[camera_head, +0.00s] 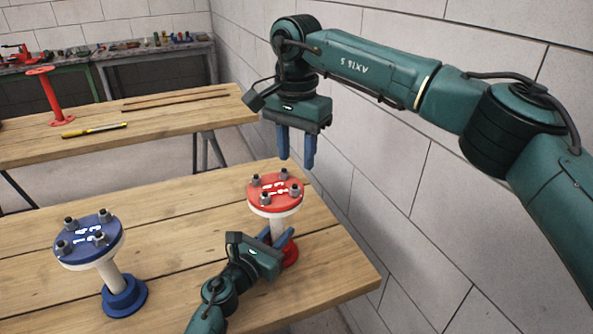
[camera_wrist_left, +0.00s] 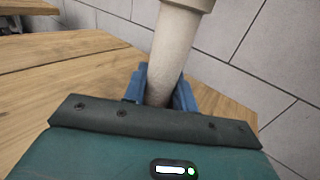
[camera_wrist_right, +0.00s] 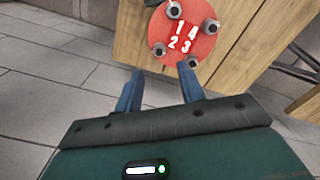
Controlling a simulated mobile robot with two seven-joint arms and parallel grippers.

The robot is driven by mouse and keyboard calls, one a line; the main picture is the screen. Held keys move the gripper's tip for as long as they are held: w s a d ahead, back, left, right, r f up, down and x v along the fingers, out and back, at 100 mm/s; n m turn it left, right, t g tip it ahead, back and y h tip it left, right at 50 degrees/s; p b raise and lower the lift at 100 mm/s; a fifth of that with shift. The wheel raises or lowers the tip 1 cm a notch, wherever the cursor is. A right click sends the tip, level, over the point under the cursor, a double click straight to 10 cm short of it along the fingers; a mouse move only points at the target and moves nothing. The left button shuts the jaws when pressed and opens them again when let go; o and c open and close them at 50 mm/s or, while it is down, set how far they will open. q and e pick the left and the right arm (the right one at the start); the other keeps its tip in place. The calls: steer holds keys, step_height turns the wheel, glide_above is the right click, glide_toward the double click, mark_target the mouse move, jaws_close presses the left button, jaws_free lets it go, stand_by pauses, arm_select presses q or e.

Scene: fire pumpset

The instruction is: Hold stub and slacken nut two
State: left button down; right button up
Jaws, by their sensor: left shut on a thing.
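The red stub has a red disc (camera_head: 275,190) with several grey nuts, a pale post (camera_head: 277,226) and a red foot (camera_head: 290,254); it stands upright at the table's right. My left gripper (camera_wrist_left: 160,88) is shut on the pale post (camera_wrist_left: 173,50), below the disc. My right gripper (camera_head: 296,164) is open and empty, pointing down above and slightly right of the disc. In the right wrist view the disc (camera_wrist_right: 198,46) reads 1, 4, 2, 3; nut two (camera_wrist_right: 160,48) is at its left edge, beyond the open fingers (camera_wrist_right: 161,75).
A blue stub (camera_head: 92,238) with several nuts stands at the table's left. A back bench (camera_head: 150,105) holds a yellow-handled tool (camera_head: 95,130) and a red stand (camera_head: 52,97). A block wall (camera_head: 400,200) runs close along the right.

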step_height(320, 180, up, 6)
steer(key=shift+f, duration=0.1)
arm_select(q)
steer(key=c, duration=1)
jaws_free()
steer(key=shift+c, duration=0.2)
